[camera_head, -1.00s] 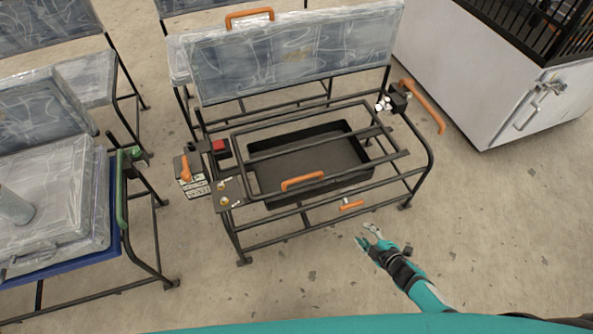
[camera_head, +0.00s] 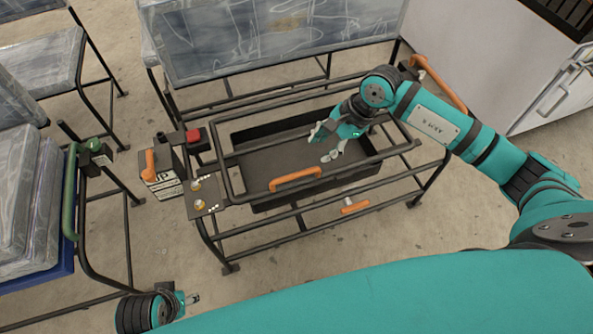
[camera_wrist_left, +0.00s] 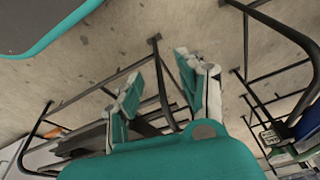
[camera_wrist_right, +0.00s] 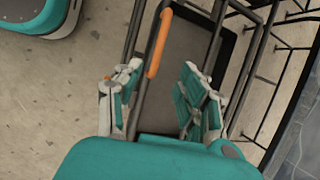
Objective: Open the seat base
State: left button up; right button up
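The seat base is a black tubular frame (camera_head: 243,193) lying flat over a dark tray (camera_head: 262,160). An orange handle (camera_head: 296,178) sits on its front bar. My right gripper (camera_head: 325,145) is open and empty above the tray, just behind and right of the handle. In the right wrist view the handle (camera_wrist_right: 160,42) lies ahead between the open fingers (camera_wrist_right: 160,85), apart from them. My left gripper (camera_head: 190,298) is low at the bottom left, away from the seat. The left wrist view shows its fingers (camera_wrist_left: 160,75) open and empty.
A wrapped backrest (camera_head: 270,40) stands behind the frame. A lever box (camera_head: 165,172) and red button (camera_head: 193,135) are at its left. A second orange handle (camera_head: 355,206) is lower at the front. A white cabinet (camera_head: 500,70) stands right. Floor in front is clear.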

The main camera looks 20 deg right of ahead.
aim_at(297, 174)
jog(key=b+x, duration=0.2)
jog(key=x, duration=1.2)
jog(key=shift+a+f, duration=0.15)
jog(key=shift+f, duration=0.15)
pick_arm(q)
jog(key=v, duration=0.7)
jog(key=shift+w+r, duration=0.15)
jog(key=shift+r, duration=0.25)
jog(key=shift+a, duration=0.1)
pick_arm(e)
grip_shut()
